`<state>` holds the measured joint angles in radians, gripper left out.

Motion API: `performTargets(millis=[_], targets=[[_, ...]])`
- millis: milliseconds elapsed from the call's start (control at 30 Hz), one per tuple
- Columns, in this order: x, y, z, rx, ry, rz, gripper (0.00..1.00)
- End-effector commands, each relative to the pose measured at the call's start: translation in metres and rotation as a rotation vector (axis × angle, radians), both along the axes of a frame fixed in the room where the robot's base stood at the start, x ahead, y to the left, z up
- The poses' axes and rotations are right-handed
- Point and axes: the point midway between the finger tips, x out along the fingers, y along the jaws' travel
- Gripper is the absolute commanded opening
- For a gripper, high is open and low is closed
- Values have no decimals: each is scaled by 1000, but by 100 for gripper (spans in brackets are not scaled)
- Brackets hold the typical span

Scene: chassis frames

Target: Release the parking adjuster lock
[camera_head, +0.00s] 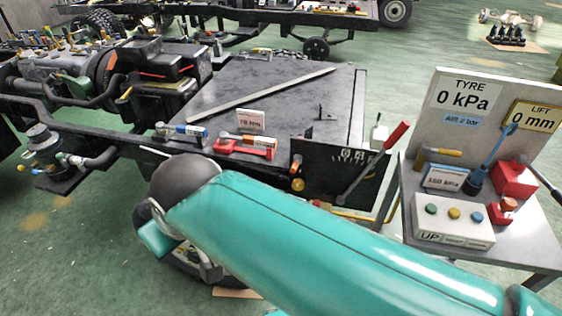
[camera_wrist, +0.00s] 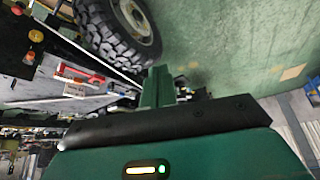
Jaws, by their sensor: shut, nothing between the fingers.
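I cannot clearly pick out the parking adjuster lock in either view. A black panel (camera_head: 335,160) with white scale marks stands at the frame's near right corner. A lever with a red handle (camera_head: 397,135) slants up beside it, and an orange knob (camera_head: 298,184) is at its left edge. My gripper shows in the wrist view as green fingers (camera_wrist: 159,88), shut and empty. The fingertips point toward the tyre (camera_wrist: 118,28) and the green floor, apart from the panel. In the head view my teal arm hides most of the gripper and the area beneath the frame.
A red tool (camera_head: 245,147) and a blue tool (camera_head: 182,130) lie on the chassis edge by small signs. A grey table (camera_head: 512,245) at right bears a button box (camera_head: 452,234), a gauge board (camera_head: 480,115) and hand tools.

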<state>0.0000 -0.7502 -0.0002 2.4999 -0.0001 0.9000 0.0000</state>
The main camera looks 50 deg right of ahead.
Motion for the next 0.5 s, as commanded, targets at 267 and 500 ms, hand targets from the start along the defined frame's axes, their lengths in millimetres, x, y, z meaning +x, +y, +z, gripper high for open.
performTargets(millis=[267,500], targets=[[0,0,0,0,0,0,0],[3,-2,1,-6,4,0,0]])
